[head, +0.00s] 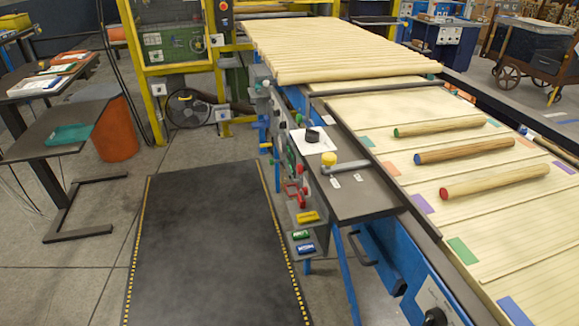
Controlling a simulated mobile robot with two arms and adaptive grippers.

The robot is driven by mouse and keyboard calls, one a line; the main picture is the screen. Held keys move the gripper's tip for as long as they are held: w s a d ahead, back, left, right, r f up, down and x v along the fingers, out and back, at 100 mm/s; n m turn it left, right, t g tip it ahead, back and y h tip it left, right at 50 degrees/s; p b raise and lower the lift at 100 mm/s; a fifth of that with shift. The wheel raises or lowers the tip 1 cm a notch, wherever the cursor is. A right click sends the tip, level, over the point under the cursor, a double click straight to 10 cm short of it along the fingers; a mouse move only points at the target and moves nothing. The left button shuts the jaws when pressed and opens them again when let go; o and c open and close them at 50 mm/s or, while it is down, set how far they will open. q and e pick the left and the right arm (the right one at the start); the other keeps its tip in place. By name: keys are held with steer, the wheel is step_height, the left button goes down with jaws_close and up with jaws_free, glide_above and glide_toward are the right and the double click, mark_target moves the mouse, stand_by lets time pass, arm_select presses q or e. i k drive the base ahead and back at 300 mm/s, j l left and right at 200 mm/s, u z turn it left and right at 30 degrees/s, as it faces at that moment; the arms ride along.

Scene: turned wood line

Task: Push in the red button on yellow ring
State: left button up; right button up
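A small round orange-red spot (223,6) shows on a box on the yellow machine frame at the top. It may be a push button, but it is too small to make out a ring. Small red parts (299,169) also sit on the narrow control panel at the side of the blue machine, seen at a steep angle. I cannot tell which of these is the red button on a yellow ring, or whether it is pressed. Neither of my grippers shows in the head view.
A dark mat (208,250) with yellow edge marks lies clear on the floor before the machine. A grey shelf (372,203) juts out beside the panel. Wooden rods (467,151) lie on the slatted bed. A low side table (55,130) stands at left.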

mark_target(299, 168)
steer(key=i+j, duration=0.15)
steer(key=j, duration=0.2)
steer(key=i+j, duration=0.15)
steer(key=j, duration=0.25)
steer(key=i+j+z, duration=0.1)
steer(key=j, duration=0.25)
steer(key=i+j, duration=0.2)
steer(key=j, duration=0.2)
steer(key=i+j+z, duration=0.1)
steer(key=j, duration=0.3)
steer(key=i+j, duration=0.2)
steer(key=j, duration=0.15)
steer(key=i+j, duration=0.1)
steer(key=j, duration=0.3)
